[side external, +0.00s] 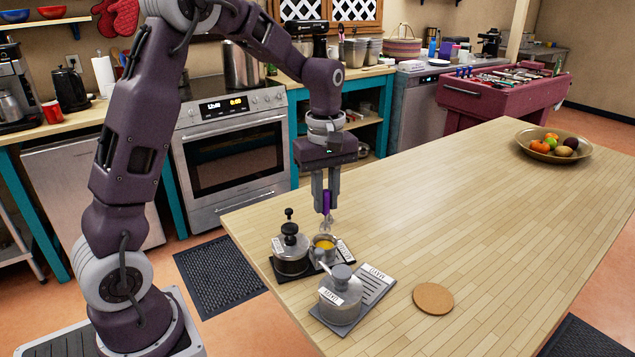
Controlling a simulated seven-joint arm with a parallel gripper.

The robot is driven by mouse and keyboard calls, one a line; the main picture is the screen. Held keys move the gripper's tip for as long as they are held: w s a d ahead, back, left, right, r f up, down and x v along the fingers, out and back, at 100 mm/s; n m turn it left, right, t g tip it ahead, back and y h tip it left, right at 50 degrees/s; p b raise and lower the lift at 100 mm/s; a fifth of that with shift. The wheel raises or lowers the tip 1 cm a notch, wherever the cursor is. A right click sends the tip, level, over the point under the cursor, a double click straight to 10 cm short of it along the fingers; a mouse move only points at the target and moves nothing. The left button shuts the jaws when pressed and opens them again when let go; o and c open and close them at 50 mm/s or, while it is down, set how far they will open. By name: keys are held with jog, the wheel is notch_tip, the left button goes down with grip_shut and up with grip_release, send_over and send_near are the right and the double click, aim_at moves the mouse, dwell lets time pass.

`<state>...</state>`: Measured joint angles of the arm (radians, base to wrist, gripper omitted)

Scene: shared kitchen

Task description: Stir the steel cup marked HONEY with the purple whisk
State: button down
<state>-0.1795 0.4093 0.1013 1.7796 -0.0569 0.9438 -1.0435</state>
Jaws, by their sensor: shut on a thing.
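My gripper (326,208) points down above the near left end of the wooden table and is shut on the purple whisk (326,198). The whisk hangs upright with its wire end down. A small steel cup (325,257) with yellow contents stands just below it. The wire end is close over the cup's far rim; I cannot tell whether it dips into the contents. No HONEY mark is readable on this cup from here.
A black-lidded jar (290,255) stands left of the cup. A round cork mat (433,298) lies to the right. A fruit bowl (530,150) is far off; the table between is clear.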

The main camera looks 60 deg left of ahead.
jog(key=shift+f, duration=3.05)
